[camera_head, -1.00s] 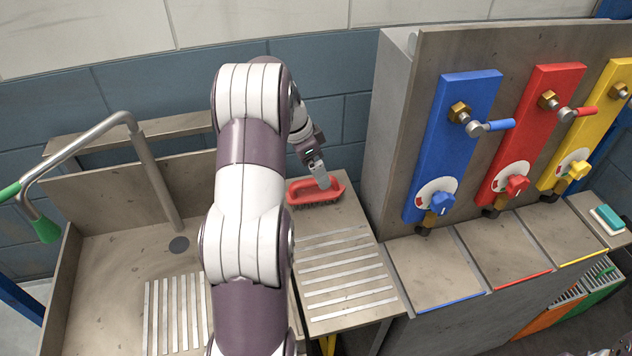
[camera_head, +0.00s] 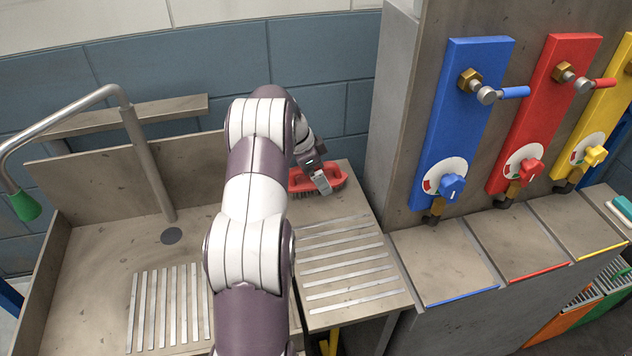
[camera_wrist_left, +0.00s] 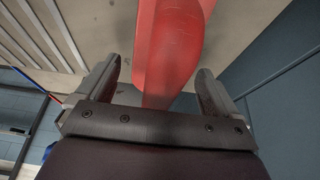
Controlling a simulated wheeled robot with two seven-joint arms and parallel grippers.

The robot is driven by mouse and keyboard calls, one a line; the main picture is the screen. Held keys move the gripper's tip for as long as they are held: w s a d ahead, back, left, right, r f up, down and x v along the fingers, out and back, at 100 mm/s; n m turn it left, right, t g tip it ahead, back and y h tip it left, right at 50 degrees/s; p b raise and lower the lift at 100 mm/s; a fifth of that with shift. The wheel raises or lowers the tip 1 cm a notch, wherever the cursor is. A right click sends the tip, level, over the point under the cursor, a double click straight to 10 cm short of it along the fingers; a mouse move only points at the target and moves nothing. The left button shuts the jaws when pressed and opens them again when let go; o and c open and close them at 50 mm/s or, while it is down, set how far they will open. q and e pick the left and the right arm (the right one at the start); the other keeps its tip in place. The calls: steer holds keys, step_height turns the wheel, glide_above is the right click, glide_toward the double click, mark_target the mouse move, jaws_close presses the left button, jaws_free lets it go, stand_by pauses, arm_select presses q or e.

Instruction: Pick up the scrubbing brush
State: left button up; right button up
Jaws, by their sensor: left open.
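The red scrubbing brush (camera_head: 334,173) lies on the slatted metal drainboard (camera_head: 350,232) near its back end, bristles down. My left gripper (camera_head: 321,183) is down at the brush, in front of part of its handle. In the left wrist view, the red brush handle (camera_wrist_left: 172,50) runs between the two open fingers of my left gripper (camera_wrist_left: 157,88), with a gap visible on each side. The fingers are not closed on it. My right gripper is out of view.
A sink basin (camera_head: 115,250) with a curved pipe (camera_head: 150,165) stands left of the drainboard. A steel cabinet with blue (camera_head: 465,125), red (camera_head: 540,115) and yellow valve panels rises close on the right. A tiled wall is behind.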

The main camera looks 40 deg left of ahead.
arm_select(q)
steer(key=shift+s+r, duration=0.15)
steer(key=c, duration=1.2)
steer(key=shift+r, duration=0.5)
step_height(320, 180, up, 4)
steer(key=p, duration=0.2)
steer(key=shift+f+p, duration=0.15)
steer(key=shift+p, duration=0.2)
steer(key=w+d+r+p, duration=0.2)
steer(key=w+d+r, duration=0.4)
steer(key=d, duration=0.4)
